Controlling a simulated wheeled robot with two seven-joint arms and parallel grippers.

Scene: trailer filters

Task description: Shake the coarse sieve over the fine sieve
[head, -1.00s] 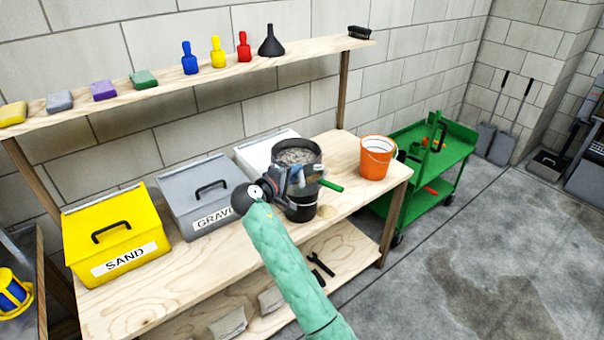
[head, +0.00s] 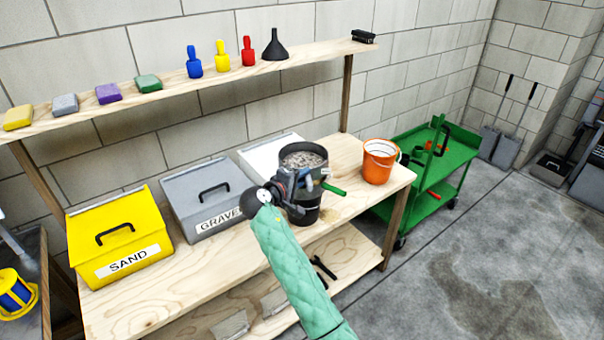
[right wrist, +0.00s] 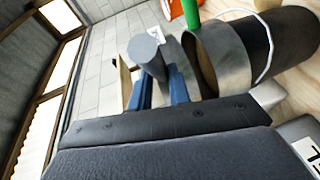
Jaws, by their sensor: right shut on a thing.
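A dark round sieve (head: 303,158) with gravel in it stands out above a black bucket (head: 306,213) on the bench. My right gripper (head: 297,186) is at its near side, shut on a grey round handle (right wrist: 147,52) between blue fingers in the right wrist view. That handle appears to be the upper, coarse sieve's. A green handle (head: 333,189) points right, lower down; in the right wrist view it runs beside a metal sieve band (right wrist: 222,55), which looks like the fine sieve at the bucket's mouth. My gripper hides the gap between the sieves. My left gripper is out of view.
A grey gravel bin (head: 205,190) and a yellow sand bin (head: 118,235) stand left on the bench. An orange bucket (head: 379,165) stands right of the sieves. A shelf (head: 200,84) with brushes and a funnel runs behind. A green cart (head: 440,180) is beyond the bench's right end.

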